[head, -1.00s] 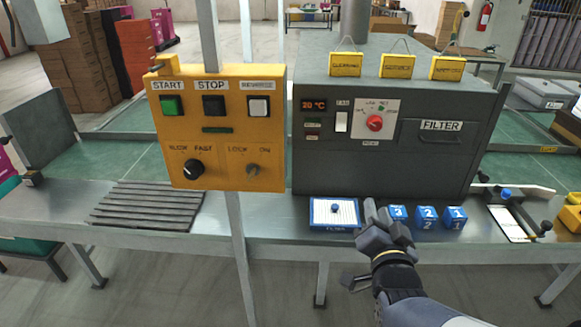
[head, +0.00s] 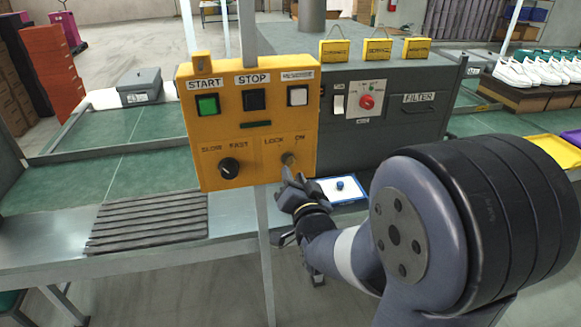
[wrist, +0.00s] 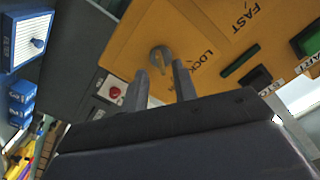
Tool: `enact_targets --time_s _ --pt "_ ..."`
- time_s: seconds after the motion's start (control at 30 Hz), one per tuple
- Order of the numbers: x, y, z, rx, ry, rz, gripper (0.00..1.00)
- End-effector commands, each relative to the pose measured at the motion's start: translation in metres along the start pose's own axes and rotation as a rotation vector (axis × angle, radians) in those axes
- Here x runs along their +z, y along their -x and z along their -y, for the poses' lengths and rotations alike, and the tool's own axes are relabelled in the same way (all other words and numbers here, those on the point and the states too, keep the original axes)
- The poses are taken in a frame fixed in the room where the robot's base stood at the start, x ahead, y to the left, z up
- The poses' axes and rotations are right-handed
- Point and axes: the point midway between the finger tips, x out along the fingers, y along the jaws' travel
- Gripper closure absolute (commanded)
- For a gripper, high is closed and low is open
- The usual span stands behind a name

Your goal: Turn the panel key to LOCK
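The yellow control panel (head: 250,128) stands in front of me on a post. Its small metal panel key (head: 289,160) is at the lower right, below the printed LOCK and ON labels. I cannot clearly tell which label it points to. My gripper (head: 291,177) is just below and in front of the key and partly overlaps it. In the wrist view, the key (wrist: 160,55) shows just beyond the two fingertips of my gripper (wrist: 159,70), roughly centred between them. The fingers are apart with nothing held; I cannot tell whether they touch the key.
A black SLOW/FAST knob (head: 229,168) is left of the key, with START, STOP and white buttons above. Right of the panel is a grey machine (head: 400,120) with a red dial (head: 367,102). A blue-framed filter tray (head: 357,196) lies close to my gripper's right.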

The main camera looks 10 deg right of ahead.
Motion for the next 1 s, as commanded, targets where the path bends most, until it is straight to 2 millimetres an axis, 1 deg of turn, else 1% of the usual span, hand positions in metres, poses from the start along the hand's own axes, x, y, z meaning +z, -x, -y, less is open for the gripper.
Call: enact_targets --time_s 0.03,0.1,0.3,0.43,0.67,0.77,1.0 --pt "0.0 -0.008 0.0 0.001 0.0 0.001 0.73" --pt "-0.001 -0.017 0.0 0.0 0.0 0.0 0.73" --pt "0.0 -0.034 0.0 0.0 0.0 0.0 0.73" --pt "0.0 -0.038 0.0 0.0 0.0 0.0 0.73" --pt "0.0 -0.038 0.0 0.0 0.0 0.0 0.73" --pt "0.0 -0.038 0.0 0.0 0.0 0.0 0.79" --pt "0.0 -0.038 0.0 0.0 0.0 0.0 0.99"
